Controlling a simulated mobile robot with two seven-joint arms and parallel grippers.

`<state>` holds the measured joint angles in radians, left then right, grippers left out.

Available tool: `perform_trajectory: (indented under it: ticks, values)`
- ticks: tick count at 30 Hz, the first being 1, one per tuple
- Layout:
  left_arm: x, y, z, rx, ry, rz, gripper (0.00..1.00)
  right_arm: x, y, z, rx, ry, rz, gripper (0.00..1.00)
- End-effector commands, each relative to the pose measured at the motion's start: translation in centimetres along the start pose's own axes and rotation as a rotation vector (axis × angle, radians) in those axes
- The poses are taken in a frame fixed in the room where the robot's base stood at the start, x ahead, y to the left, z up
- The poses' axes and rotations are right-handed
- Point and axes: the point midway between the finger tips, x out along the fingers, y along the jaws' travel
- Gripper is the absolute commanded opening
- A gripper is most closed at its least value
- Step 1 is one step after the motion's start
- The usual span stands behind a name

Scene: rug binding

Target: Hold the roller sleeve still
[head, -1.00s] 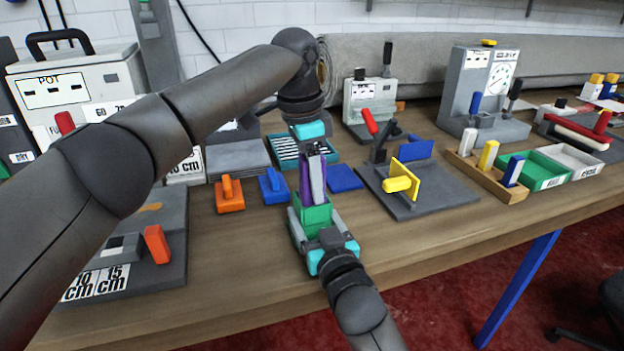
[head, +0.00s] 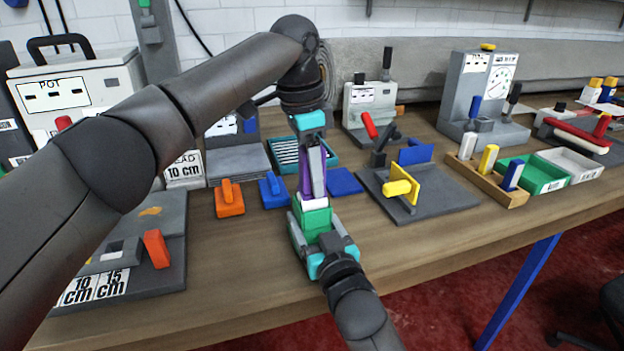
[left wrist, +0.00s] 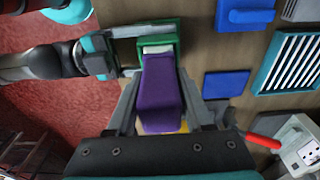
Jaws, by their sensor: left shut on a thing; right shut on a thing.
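A green box-shaped piece (head: 316,222), which looks like the roller sleeve, is held over the bench near its front edge. My right gripper (head: 321,238) comes from below and is shut on it, one finger on each side. A purple bar (head: 304,180) stands in line above the green piece, with a white part (head: 313,203) between them. My left gripper (head: 314,165) reaches down from above, shut on the purple bar. The left wrist view shows the purple bar (left wrist: 160,95) between its fingers, its white end (left wrist: 157,49) at the green piece (left wrist: 172,27). How deep the white part goes is hidden.
A blue square (head: 345,181), a blue handled block (head: 273,190) and an orange one (head: 229,199) lie close by. A slotted teal tray (head: 330,157) is behind my left gripper. A grey fixture with a yellow plate (head: 440,192) stands right. The front bench strip is clear.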

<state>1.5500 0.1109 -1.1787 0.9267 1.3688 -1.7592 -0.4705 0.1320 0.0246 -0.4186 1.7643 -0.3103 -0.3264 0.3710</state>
Motion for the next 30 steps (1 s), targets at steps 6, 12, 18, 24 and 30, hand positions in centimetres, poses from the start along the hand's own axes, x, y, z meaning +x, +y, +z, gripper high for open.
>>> perform_trajectory:
  ticks: [6, 12, 18, 24, 30]
  values:
    - [-1.2, 0.0, -0.2, 0.0, 0.002, -0.001, 0.0, 0.0, 0.0, 0.1, 0.0, -0.002, 0.0, 0.0]
    - [-2.2, 0.0, -0.3, -0.001, 0.001, -0.002, 0.0, 0.0, 0.0, 0.1, 0.0, -0.002, 0.0, 0.0]
    - [-3.2, 0.0, -0.4, 0.0, 0.001, -0.001, 0.0, 0.0, 0.0, 0.1, 0.0, -0.002, 0.0, 0.0]
    - [-4.2, 0.0, -0.5, -0.001, 0.001, -0.002, 0.0, 0.0, 0.0, 0.1, 0.0, -0.002, 0.0, 0.0]
    - [-5.2, 0.0, -0.7, 0.0, 0.001, -0.001, 0.0, 0.0, 0.0, 0.1, 0.0, -0.002, 0.0, 0.0]
